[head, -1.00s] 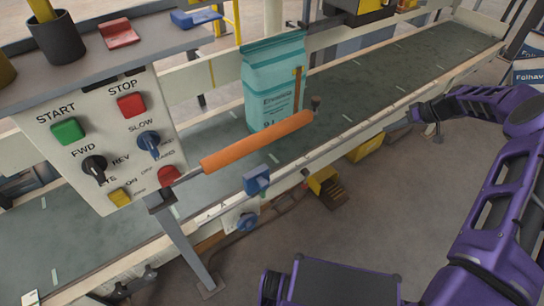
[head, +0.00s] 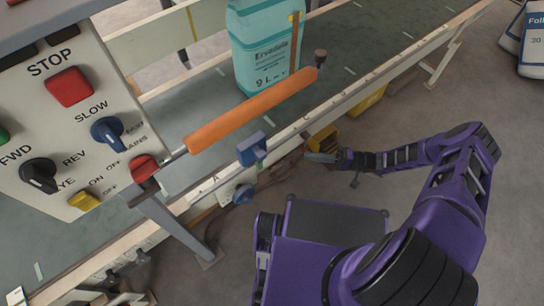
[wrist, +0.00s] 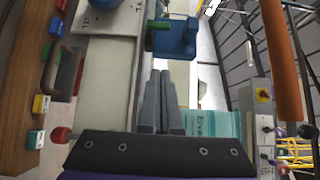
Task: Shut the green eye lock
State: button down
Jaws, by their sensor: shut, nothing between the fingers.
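A blue bracket (head: 251,148) sits on the conveyor's near rail in the head view. What looks like the same blue block (wrist: 178,38) shows large in the wrist view, with a small green piece (wrist: 158,27) at its left side. The green piece is probably the eye lock; I cannot make it out in the head view, nor tell its setting. My gripper (head: 312,156) is shut and empty, outside the conveyor rail and right of the bracket. In the wrist view, my gripper's fingers (wrist: 162,74) point toward the blue block, apart from it.
An orange bar (head: 252,108) crosses above the rail near the bracket. A control panel (head: 55,130) stands at left. A teal sack (head: 262,60) stands on the green belt (head: 345,45).

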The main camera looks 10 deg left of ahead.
jog(key=shift+s+a, duration=0.65)
jog(key=shift+a, duration=1.45)
jog(key=shift+s+a, duration=0.6)
jog(key=shift+a, duration=1.5)
jog(key=shift+s+a, duration=0.65)
jog(key=shift+a, duration=1.45)
jog(key=shift+r, duration=0.1)
jog(key=shift+r+n+h, duration=0.1)
jog(key=shift+n+h, duration=0.4)
